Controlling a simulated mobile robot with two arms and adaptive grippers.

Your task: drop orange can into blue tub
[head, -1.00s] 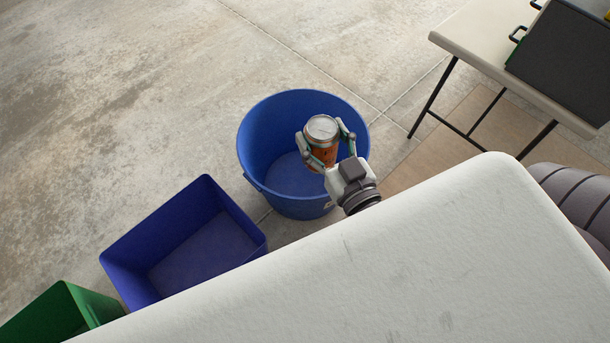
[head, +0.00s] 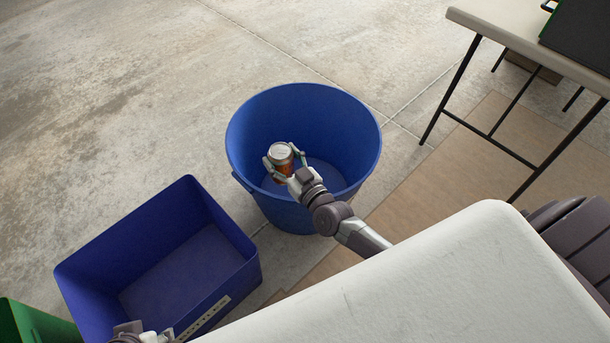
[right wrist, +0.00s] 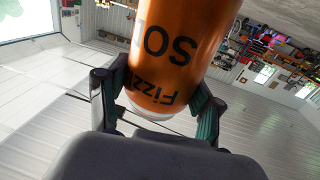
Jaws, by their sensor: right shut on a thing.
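The orange can (head: 283,170), with a silver top, is upright between the fingers of my right gripper (head: 284,162) in the head view. The can (right wrist: 180,50) fills the upper middle of the right wrist view, with dark letters on it and a finger on each side. The gripper is shut on it. The round blue tub (head: 350,115) stands on the floor, and the can shows within its opening. My right arm crosses the near rim; the can's exact height against the rim is hard to tell. My left gripper (head: 146,336) shows only partly at the bottom edge; its fingers are unclear.
A rectangular dark blue bin (head: 130,225) with a label stands left of the tub, and a green bin (head: 35,325) is at the lower left corner. A white surface (head: 450,270) fills the lower right. A table (head: 530,40) with thin black legs stands at upper right.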

